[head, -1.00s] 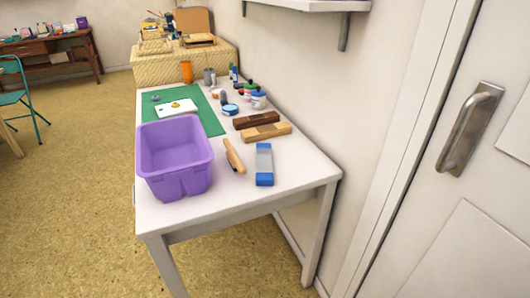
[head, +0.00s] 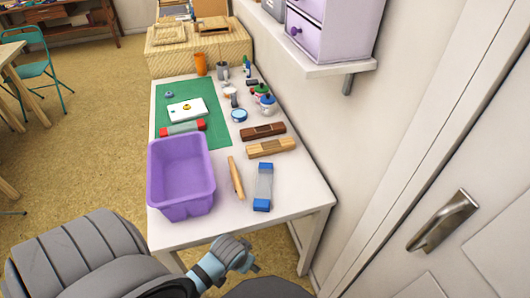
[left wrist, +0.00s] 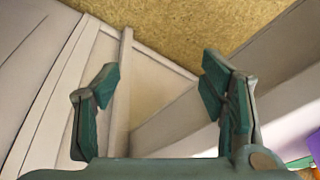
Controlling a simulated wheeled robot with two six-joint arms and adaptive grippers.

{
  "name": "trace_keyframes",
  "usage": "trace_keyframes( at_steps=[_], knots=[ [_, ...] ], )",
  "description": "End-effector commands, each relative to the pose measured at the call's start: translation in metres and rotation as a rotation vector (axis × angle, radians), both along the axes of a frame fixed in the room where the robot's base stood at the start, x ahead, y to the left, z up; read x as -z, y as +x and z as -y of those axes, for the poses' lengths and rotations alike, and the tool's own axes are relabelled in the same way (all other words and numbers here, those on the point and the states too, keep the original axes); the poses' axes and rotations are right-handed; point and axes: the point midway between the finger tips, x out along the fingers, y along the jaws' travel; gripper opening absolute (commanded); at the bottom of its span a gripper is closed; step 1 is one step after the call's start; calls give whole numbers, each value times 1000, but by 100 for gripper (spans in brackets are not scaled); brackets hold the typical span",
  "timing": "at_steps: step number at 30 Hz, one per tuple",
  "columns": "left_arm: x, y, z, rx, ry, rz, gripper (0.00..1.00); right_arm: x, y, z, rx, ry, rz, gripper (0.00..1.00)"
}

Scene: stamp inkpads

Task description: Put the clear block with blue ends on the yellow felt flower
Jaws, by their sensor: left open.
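The clear block with blue ends (head: 263,187) lies on the white table near its right front edge, long side pointing away from me. A small yellow felt flower (head: 187,107) lies on a white sheet (head: 177,113) on the green mat, toward the back left. My left gripper (head: 245,258) is in front of the table's front edge, below and apart from the block. In the left wrist view its two fingers (left wrist: 158,85) are spread with nothing between them. My right gripper is not in view.
A purple bin (head: 182,206) stands at the table's front left. A wooden piece (head: 236,178) lies between bin and block. Dark (head: 263,131) and light wooden blocks (head: 271,148) lie behind it. A red-ended clear block (head: 183,128) lies behind the bin. A wall shelf (head: 325,66) overhangs the right side.

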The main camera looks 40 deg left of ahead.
Motion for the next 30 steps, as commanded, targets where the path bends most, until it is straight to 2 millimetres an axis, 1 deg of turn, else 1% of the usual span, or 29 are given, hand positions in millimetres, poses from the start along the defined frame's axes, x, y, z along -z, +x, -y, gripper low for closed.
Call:
trace_keyframes(
  at_steps=[1, 2, 3, 4, 5, 6, 8, 9, 12, 15, 17, 20, 24, 25, 27, 30],
  knots=[
    [-58, 6, 3, -5, -4, 21, 65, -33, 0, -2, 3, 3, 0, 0],
    [-81, 9, 4, -10, -5, 29, 65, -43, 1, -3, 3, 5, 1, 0],
    [-113, 14, 5, -22, -8, 40, 65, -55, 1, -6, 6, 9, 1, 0],
    [-137, 21, 5, -39, -10, 52, 65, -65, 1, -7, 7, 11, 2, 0],
    [-159, 32, 2, -68, -12, 65, 65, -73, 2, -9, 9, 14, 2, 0],
    [-176, 53, -6, -125, -16, 80, 65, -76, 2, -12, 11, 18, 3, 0],
    [-180, 81, -18, -210, -22, 89, 65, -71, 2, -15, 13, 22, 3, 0],
    [-183, 98, -27, -263, -28, 98, 65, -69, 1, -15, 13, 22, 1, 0],
    [-195, 133, -45, -382, -43, 115, 65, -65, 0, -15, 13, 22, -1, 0],
    [-207, 156, -58, -467, -55, 130, 65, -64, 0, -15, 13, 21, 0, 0],
    [-206, 164, -64, -495, -60, 134, 65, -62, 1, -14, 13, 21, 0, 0],
    [-187, 172, -69, -508, -63, 131, 65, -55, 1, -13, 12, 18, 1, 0],
    [-149, 185, -76, -504, -63, 131, 65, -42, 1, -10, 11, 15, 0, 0],
    [-143, 187, -78, -504, -63, 132, 65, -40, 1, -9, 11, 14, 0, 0],
    [-132, 191, -81, -504, -63, 133, 65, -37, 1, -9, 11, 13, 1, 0],
    [-124, 195, -83, -503, -63, 134, 65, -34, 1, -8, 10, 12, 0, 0]
  ],
)
